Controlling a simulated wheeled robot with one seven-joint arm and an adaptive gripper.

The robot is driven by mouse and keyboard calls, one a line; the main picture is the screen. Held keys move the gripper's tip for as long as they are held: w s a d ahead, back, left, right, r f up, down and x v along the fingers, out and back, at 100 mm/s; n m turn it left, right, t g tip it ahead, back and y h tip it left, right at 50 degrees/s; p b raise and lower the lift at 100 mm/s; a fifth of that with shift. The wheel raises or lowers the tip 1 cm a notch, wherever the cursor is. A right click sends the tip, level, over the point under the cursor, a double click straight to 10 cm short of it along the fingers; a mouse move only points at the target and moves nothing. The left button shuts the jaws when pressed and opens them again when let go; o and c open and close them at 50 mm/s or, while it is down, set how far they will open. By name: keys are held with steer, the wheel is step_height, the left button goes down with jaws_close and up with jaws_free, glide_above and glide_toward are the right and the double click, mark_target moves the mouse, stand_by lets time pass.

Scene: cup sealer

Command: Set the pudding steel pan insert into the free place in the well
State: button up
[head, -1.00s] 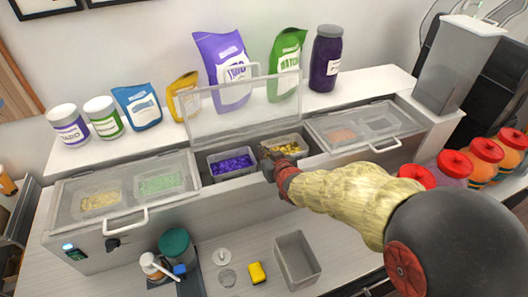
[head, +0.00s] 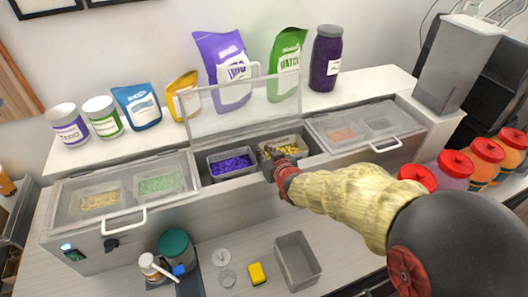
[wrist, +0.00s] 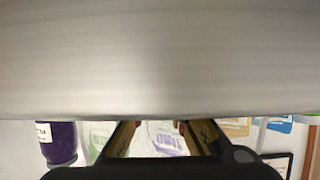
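The pan insert with yellow contents (head: 291,148), which I take for the pudding, is at the right side of the open middle well (head: 212,182). A pan with purple contents (head: 232,164) sits to its left. My gripper (head: 272,157) is at the yellow pan's left front corner and covers part of it. In the wrist view my gripper's two fingers (wrist: 160,128) stand apart, their tips cut off by a large pale grey surface. Whether they pinch the pan is hidden. I cannot tell whether the pan is fully seated.
The clear middle lid (head: 240,108) stands raised behind the well. Closed lidded wells flank it left (head: 125,190) and right (head: 366,124). An empty grey pan (head: 297,262), yellow sponge (head: 257,273) and green-lidded container (head: 175,245) stand on the front counter. Bags and jars line the back shelf.

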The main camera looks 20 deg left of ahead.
steer(key=shift+o, duration=1)
steer(key=shift+f, duration=0.1)
steer(key=shift+f, duration=0.15)
steer(key=v, duration=1.2)
steer(key=shift+r, duration=0.2)
steer(key=shift+w+d, duration=0.1)
steer(key=shift+d, duration=0.05)
